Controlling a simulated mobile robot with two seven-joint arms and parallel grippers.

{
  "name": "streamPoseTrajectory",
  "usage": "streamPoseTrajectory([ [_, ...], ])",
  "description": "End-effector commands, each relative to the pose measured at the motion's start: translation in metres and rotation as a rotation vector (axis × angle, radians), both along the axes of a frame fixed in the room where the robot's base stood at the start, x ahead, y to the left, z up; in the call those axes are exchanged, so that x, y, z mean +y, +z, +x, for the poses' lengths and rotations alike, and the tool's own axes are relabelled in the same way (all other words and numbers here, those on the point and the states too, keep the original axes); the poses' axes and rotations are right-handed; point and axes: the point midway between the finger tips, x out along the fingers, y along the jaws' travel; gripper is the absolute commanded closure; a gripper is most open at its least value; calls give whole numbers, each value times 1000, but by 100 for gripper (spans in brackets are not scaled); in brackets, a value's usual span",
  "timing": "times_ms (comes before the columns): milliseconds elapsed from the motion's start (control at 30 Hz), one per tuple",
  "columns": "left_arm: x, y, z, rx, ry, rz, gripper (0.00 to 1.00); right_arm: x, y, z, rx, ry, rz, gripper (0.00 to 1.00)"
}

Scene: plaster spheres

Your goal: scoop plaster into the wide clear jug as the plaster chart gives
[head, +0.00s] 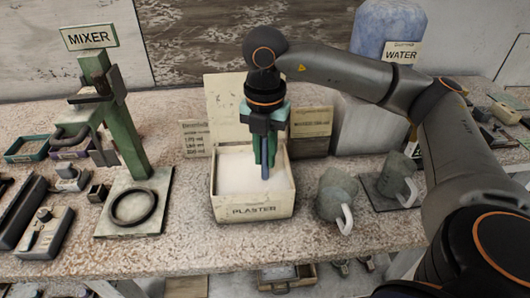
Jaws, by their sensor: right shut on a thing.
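My right gripper (265,160) points straight down over the open plaster box (252,210) and is shut on a thin blue handle (265,172). The handle's lower end reaches the white plaster (237,172), and whatever is below it is hidden. Two greyish jugs with pale handles stand to the right of the box: a rounded jug (332,193) and another jug (391,177) on a dark square plate. I cannot tell which one is the wide clear jug. A card with printed lines (194,138) stands behind the box on the left; its text is too small to read. My left gripper is out of view.
A green mixer stand (122,125) with a ring on its base is on the left. A blue water container (385,32) stands at the back right, behind my arm. Small trays and blocks crowd the far left. Bench space in front of the box is clear.

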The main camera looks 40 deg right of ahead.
Motion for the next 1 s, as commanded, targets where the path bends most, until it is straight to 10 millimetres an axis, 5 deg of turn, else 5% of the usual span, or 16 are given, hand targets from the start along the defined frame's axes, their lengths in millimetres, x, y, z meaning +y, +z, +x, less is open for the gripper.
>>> streamPoseTrajectory([
  [267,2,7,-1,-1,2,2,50,0,10,0,-1,0,0,100],
  [1000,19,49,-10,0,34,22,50,0,85,0,-1,0,1,100],
])
